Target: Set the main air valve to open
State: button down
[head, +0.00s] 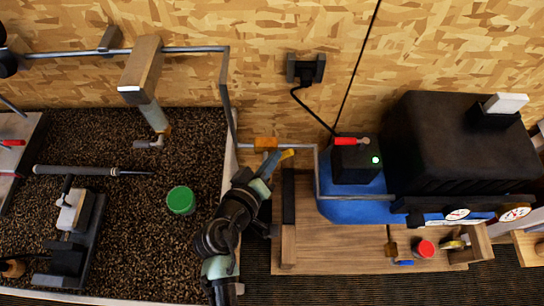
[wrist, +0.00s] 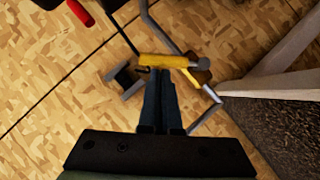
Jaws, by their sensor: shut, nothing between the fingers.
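The air valve has a brass-coloured body (head: 265,143) on the grey pipe in front of the chipboard wall. Its yellow lever (head: 288,154) shows beside my fingers. In the wrist view the yellow lever (wrist: 165,61) lies across the picture just beyond my fingertips, and its bent end reaches the brass body (wrist: 201,74) on the pipe. My gripper (head: 272,163) is shut and empty, just below the valve in the head view. In the wrist view its fingers (wrist: 160,82) are together and point at the lever. I cannot tell whether they touch it.
A blue compressor tank (head: 345,207) and a black housing (head: 450,145) stand on the right. A wooden bench (head: 330,250) lies below them. The grey pipe (head: 228,95) runs close around my gripper.

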jog(key=shift+d+m+y+p, duration=0.35)
jog(key=shift+m+y+p, duration=0.05)
jog(key=shift+p, duration=0.25)
jog(key=shift+d+f+m+g+y+p, duration=0.15)
jog(key=shift+d+m+g+y+p, duration=0.35)
jog(key=shift+p, duration=0.7)
jog(key=shift+d+f+m+y+p, duration=0.4)
jog(key=shift+d+f+m+y, duration=0.6)
jog(key=shift+f, duration=0.3)
jog(key=shift+d+f, duration=0.1)
jog(key=shift+d, duration=0.1)
